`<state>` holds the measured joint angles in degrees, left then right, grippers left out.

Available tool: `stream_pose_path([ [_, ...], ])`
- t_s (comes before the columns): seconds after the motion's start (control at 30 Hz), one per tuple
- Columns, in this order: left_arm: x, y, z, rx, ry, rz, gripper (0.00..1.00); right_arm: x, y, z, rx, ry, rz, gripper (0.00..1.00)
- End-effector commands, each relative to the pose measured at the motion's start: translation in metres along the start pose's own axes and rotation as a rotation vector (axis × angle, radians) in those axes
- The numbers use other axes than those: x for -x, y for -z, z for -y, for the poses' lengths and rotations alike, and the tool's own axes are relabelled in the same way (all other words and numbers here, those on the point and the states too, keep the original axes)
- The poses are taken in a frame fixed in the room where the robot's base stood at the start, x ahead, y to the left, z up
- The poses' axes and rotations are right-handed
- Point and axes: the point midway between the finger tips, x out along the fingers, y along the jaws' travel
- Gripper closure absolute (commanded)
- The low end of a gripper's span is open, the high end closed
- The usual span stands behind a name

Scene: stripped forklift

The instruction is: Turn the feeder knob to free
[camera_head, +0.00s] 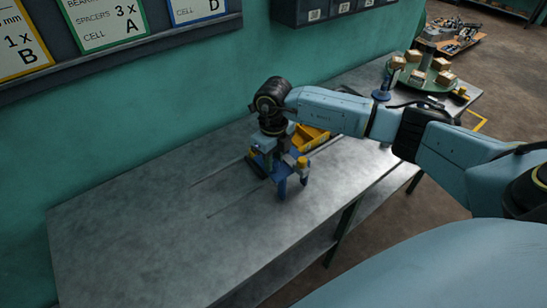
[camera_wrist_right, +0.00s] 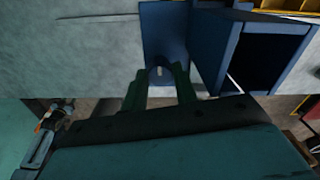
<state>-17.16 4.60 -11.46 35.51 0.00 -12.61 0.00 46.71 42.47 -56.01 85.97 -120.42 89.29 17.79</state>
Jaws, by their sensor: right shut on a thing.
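The blue feeder (camera_head: 283,183) stands on the grey workbench, with a yellow part on its right side. My right gripper (camera_head: 268,147) reaches down to it from above. In the right wrist view, the dark green fingers of my right gripper (camera_wrist_right: 160,76) stand on both sides of a small piece at a blue plate (camera_wrist_right: 164,28) of the feeder. The gripper is shut on this piece, which I take as the feeder knob; it is mostly hidden, and its setting cannot be read. My left gripper is in neither view.
A yellow bin (camera_head: 308,137) stands just behind the feeder on the workbench (camera_head: 130,225). A green round tray (camera_head: 423,84) with several boxes is at the far right end. The left of the bench is clear. Cell signs hang on the green wall.

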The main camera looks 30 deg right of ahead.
Motion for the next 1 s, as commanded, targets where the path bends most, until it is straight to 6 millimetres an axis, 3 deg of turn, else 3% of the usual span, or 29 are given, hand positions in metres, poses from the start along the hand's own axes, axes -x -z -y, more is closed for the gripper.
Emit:
stream_pose_path([
  [0.37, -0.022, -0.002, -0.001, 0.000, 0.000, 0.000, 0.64, -0.002, -0.001, 0.000, 0.189, 0.001, 0.002, 0.94],
  [1.0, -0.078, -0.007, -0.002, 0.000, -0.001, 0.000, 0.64, -0.002, -0.001, 0.000, 0.790, 0.003, 0.003, 0.94],
])
